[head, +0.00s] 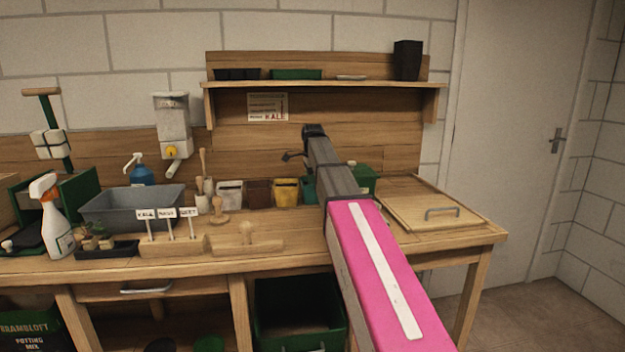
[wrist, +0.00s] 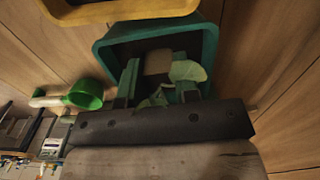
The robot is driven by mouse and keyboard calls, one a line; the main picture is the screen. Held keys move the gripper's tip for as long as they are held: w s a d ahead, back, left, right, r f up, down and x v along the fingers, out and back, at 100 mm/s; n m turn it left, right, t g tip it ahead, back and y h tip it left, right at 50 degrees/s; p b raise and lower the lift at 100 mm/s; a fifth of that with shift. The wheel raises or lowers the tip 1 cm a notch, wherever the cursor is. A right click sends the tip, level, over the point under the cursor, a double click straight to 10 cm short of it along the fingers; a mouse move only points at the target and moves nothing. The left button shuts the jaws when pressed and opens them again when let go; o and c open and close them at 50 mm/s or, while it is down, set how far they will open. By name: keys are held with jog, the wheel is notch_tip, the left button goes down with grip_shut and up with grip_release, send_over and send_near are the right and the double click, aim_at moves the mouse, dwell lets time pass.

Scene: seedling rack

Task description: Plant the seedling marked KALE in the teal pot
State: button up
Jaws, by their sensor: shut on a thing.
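In the wrist view, my gripper (wrist: 158,85) is shut on a seedling with a brown soil plug (wrist: 158,62) and pale green leaves (wrist: 187,71). The fingers and plug are over or inside the mouth of the teal pot (wrist: 207,48); I cannot tell whether the plug touches the bottom. No name shows on the seedling. In the head view, the teal pot (head: 308,188) is partly hidden by my arm, and my gripper is not clearly seen. The KALE tag (head: 146,214) stands at the left of several white tags on a wooden block (head: 172,246).
A yellow pot (head: 286,192) stands left of the teal one, with brown (head: 258,193) and white (head: 230,194) pots beyond. A green scoop (wrist: 86,94) lies near the teal pot. A grey tub (head: 130,210) and spray bottle (head: 54,220) stand at the left.

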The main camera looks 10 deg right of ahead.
jog(key=shift+f, duration=0.15)
jog(key=o, duration=1)
jog(key=shift+s, duration=0.1)
jog(key=shift+c, duration=0.2)
jog(key=shift+r, duration=4.55)
